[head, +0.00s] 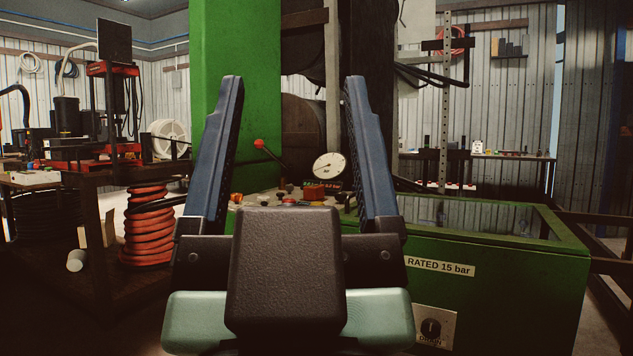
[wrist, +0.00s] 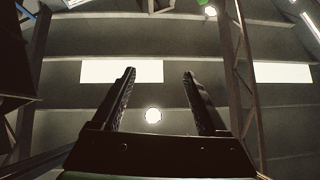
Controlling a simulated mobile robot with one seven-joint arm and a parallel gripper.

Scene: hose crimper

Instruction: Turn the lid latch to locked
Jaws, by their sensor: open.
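My gripper (head: 294,80) is open and empty, its two blue fingers pointing up in the middle of the head view. In the wrist view it (wrist: 159,72) points at the ceiling, with nothing between the fingers. A green tank (head: 500,300) marked "RATED 15 bar" stands at the right, with a glazed top (head: 480,215). I cannot pick out the lid latch; my gripper hides part of the tank. A black knob (head: 431,328) on a plate that seems to read "DRAIN" is low on the tank's front.
Behind my gripper are a pressure gauge (head: 329,167), a lever with a red ball (head: 259,144) and a green column (head: 236,60). A bench (head: 90,180) with a red coiled hose (head: 150,235) stands at the left. A back bench (head: 500,155) holds small items.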

